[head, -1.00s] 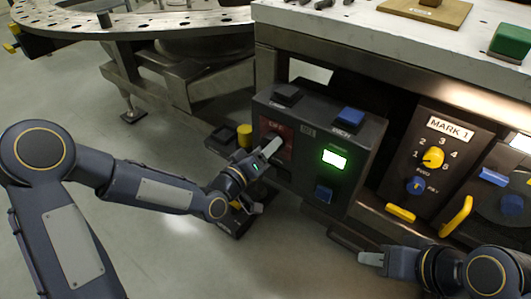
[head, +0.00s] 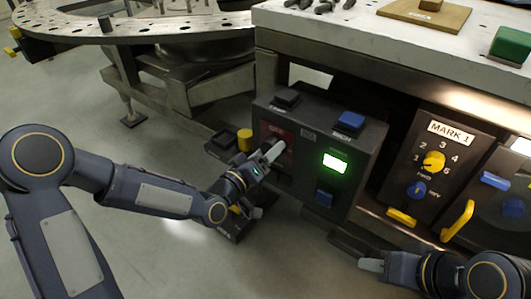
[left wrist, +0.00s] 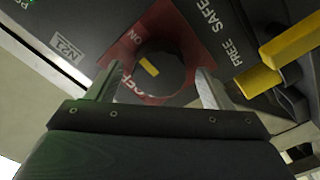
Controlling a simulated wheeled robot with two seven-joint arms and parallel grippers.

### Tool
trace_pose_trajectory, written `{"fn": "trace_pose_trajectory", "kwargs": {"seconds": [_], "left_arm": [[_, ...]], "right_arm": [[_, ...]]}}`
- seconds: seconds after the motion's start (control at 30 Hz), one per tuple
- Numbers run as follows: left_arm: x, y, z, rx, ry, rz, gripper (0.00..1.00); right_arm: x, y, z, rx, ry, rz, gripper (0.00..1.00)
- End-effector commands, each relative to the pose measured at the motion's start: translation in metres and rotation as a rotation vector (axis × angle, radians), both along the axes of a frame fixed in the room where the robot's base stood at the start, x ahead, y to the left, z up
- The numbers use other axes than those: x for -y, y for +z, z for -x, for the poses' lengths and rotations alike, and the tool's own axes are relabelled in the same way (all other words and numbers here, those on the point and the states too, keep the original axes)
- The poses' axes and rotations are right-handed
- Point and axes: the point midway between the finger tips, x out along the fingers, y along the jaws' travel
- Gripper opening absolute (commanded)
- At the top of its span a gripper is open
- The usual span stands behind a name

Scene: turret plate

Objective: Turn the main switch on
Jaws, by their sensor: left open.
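The main switch appears to be the round black knob with a yellow mark (left wrist: 148,66) on a red plate (left wrist: 178,22) lettered ON and OFF, in the left wrist view. The yellow mark lies slanted; I cannot tell which word it points to. In the head view the red plate (head: 278,130) shows on the dark control box, and my fingers partly cover the knob. My left gripper (head: 273,151) is at the box front. In the left wrist view its open fingers (left wrist: 158,76) stand on either side of the knob; contact is unclear. My right gripper (head: 371,264) is apart, at lower right.
The control box (head: 368,140) has a lit green display (head: 335,162) and blue buttons. The MARK 1 panel (head: 465,150) stands right. The round turret plate (head: 180,27) is at the back left.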

Motion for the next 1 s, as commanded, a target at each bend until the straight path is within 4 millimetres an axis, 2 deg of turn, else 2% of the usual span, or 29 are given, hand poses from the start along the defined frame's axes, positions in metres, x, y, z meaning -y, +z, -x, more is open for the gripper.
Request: {"fn": "trace_pose_trajectory", "kwargs": {"seconds": [0.17,0.4,0.6,1.0], "left_arm": [[-0.006,0.000,0.007,-0.002,0.001,0.000,0.74],[-0.030,0.000,0.040,-0.003,0.002,-0.001,0.74],[-0.044,-0.001,0.059,-0.001,0.001,-0.002,0.74],[-0.046,-0.001,0.063,0.000,0.000,0.000,0.74]], "right_arm": [[0.000,0.002,0.000,0.000,0.000,0.000,0.36],[0.000,0.009,0.000,0.000,0.000,0.000,0.36],[0.000,0.011,0.000,0.000,0.000,0.000,0.36],[0.000,0.011,0.000,0.000,0.000,0.000,0.36]]}}
